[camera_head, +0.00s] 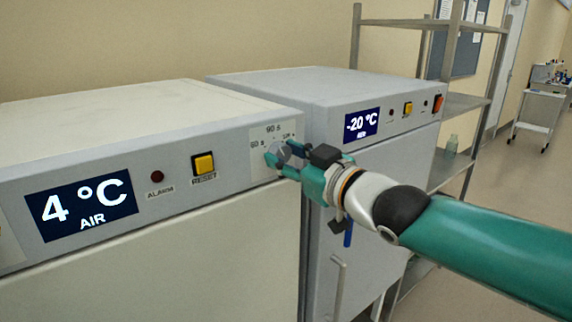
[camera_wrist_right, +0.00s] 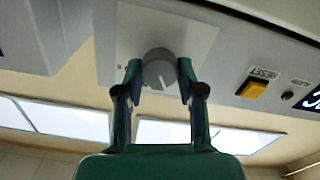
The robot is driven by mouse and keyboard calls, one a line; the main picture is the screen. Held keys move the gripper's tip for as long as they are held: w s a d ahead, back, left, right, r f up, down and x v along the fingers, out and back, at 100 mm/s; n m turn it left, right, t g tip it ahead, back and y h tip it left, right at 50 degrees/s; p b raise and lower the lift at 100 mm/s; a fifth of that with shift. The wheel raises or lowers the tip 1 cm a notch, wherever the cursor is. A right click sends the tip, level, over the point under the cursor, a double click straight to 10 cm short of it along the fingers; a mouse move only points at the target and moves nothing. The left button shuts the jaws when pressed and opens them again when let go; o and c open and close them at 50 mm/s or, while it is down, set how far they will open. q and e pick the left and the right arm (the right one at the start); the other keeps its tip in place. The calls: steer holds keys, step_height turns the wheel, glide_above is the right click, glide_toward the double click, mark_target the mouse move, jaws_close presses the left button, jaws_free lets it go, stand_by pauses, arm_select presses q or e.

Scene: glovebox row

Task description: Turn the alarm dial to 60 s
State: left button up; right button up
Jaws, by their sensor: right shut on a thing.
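The alarm dial (camera_head: 283,153) is a round grey knob on a pale plate at the right end of the near cabinet's front panel. The plate reads 60 s at left and 90 s on top; the right label is partly hidden. My right gripper (camera_head: 283,158) is shut on the dial, one finger on each side. In the right wrist view the dial (camera_wrist_right: 158,68) sits between the fingertips (camera_wrist_right: 158,75). That view is upside down; the dial's white line points roughly to the panel's top, slightly toward the 60 s side. My left gripper is not in view.
Left of the dial are a yellow button (camera_head: 204,164), a dark red alarm lamp (camera_head: 157,177) and a 4 °C display (camera_head: 82,205). A second cabinet (camera_head: 330,88) showing -20 °C stands to the right. Behind it is a metal shelf rack (camera_head: 462,103).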

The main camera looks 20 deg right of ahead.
steer(key=n+b, duration=0.1)
steer(key=n, duration=0.5)
steer(key=shift+a+f, duration=0.1)
stand_by(0.6)
steer(key=o, duration=1.1)
steer(key=shift+o, duration=0.2)
steer(key=shift+s, duration=0.1)
steer(key=v, duration=1.2)
